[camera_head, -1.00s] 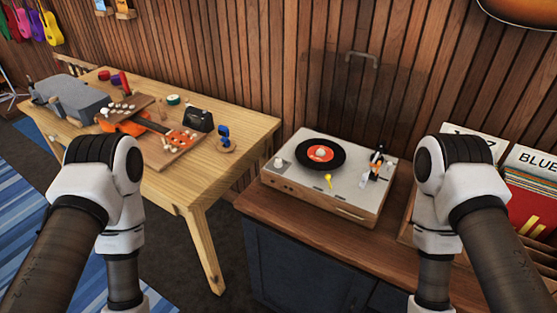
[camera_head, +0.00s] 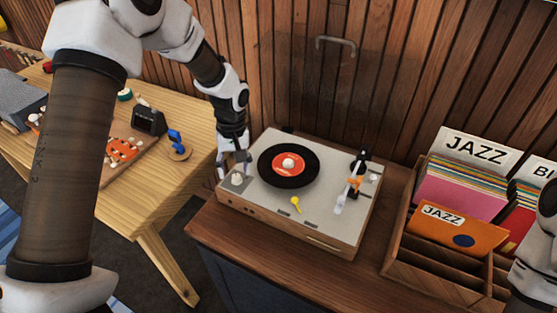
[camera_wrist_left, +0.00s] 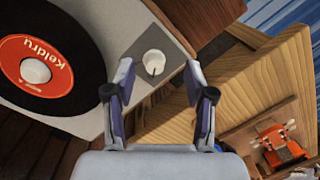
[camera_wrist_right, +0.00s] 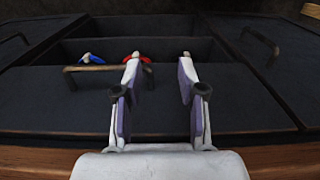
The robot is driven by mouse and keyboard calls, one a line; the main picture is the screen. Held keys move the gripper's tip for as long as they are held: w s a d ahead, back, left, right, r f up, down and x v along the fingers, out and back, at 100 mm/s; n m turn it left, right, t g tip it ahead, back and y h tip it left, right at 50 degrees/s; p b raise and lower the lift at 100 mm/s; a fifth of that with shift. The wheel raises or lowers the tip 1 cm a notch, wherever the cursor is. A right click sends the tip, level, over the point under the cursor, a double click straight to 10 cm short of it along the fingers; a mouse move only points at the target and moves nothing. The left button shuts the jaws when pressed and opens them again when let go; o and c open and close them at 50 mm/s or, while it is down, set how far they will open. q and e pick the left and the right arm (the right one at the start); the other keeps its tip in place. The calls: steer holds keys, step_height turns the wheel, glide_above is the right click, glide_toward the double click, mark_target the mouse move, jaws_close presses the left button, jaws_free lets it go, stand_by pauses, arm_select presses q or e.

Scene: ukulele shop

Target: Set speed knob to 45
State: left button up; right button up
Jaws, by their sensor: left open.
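The record player (camera_head: 330,222) stands on a wooden cabinet, with a black record (camera_head: 272,177) with a red label on it. The speed knob (camera_head: 237,179) is a small whitish round knob at its left front corner. In the left wrist view the knob (camera_wrist_left: 153,62) sits on a grey plate and bears a small dark mark. My left gripper (camera_head: 234,164) is open above that corner. Its fingertips (camera_wrist_left: 159,72) are on either side of the knob, apparently without gripping it. My right gripper (camera_wrist_right: 158,64) is open and empty, in front of dark cabinet compartments.
The tonearm (camera_head: 355,182) is at the player's right, and a yellow piece (camera_head: 296,203) is at its front. A record crate (camera_head: 430,268) stands to the right. A wooden workbench (camera_head: 150,205) with ukulele parts is left. A wooden wall rises behind.

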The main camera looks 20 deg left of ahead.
mark_target(236, 176)
arm_select(q)
steer(key=shift+t, duration=0.6)
steer(key=r, duration=0.1)
steer(key=w+r, duration=0.1)
steer(key=r, duration=0.2)
steer(key=shift+w+a, duration=0.2)
steer(key=shift+w, duration=0.05)
steer(key=shift+s+f, duration=0.7)
steer(key=shift+f, duration=0.15)
steer(key=f, duration=0.2)
steer(key=w+f+p, duration=0.1)
steer(key=f, duration=0.2)
steer(key=shift+w+f, duration=0.1)
steer(key=shift+w, duration=0.05)
steer(key=shift+f, duration=0.3)
steer(key=shift+s, duration=0.35)
steer(key=shift+c, duration=0.3)
jaws_close()
arm_select(e)
steer(key=shift+s+r, duration=0.3)
steer(key=shift+r, duration=0.2)
